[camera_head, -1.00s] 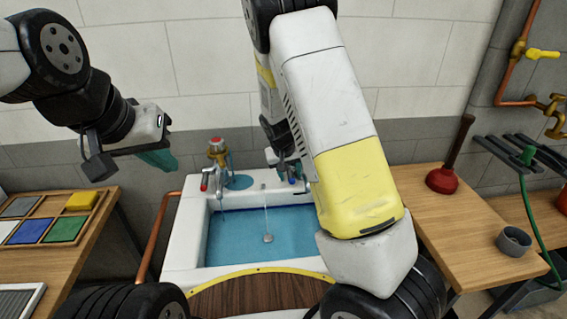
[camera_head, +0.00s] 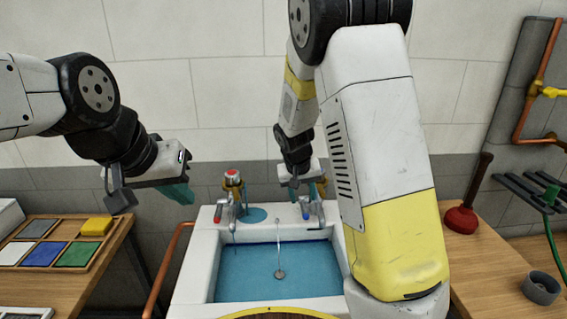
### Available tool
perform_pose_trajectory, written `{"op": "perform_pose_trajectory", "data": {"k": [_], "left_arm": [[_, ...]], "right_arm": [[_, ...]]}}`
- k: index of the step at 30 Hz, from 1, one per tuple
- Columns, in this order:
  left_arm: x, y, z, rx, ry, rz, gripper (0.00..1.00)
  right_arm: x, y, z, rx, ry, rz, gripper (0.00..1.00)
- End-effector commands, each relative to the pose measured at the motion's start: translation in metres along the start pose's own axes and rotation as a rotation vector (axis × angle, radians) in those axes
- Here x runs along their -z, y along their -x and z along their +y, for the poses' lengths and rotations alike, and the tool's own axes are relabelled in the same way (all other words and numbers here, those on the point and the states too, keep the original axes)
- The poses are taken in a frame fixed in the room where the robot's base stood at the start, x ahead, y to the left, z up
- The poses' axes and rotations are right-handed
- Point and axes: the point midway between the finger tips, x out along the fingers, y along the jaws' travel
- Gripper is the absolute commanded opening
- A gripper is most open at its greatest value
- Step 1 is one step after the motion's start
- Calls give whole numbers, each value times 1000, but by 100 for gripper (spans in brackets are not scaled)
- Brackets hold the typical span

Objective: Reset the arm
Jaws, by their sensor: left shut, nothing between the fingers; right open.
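My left gripper (camera_head: 180,193), with teal fingers, is shut and empty in front of the wall, left of the sink's taps. My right gripper (camera_head: 307,190) is open just above and behind the right tap (camera_head: 306,210), which has a blue mark. Whether it touches that tap cannot be told, as my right arm and the small scale hide detail.
A wooden tray of coloured pads (camera_head: 38,254) lies on the left bench, with a yellow block (camera_head: 97,226). A red plunger (camera_head: 462,218) and a grey cup (camera_head: 541,287) stand on the right bench (camera_head: 480,265). A copper pipe (camera_head: 165,270) runs beside the sink's left side.

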Motion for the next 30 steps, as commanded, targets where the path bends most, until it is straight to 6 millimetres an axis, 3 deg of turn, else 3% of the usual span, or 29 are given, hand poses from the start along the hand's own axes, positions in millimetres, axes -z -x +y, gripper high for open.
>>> {"op": "perform_pose_trajectory", "data": {"k": [11,21,25,30], "left_arm": [[0,0,0,0,0,0,0],[0,0,0,0,0,0,0],[0,0,0,0,0,0,0],[0,0,0,0,0,0,0]], "right_arm": [[-49,108,34,246,-96,9,41],[-119,207,61,362,-84,125,41],[-147,232,65,363,-65,176,41],[-172,248,67,349,-45,216,41]]}}
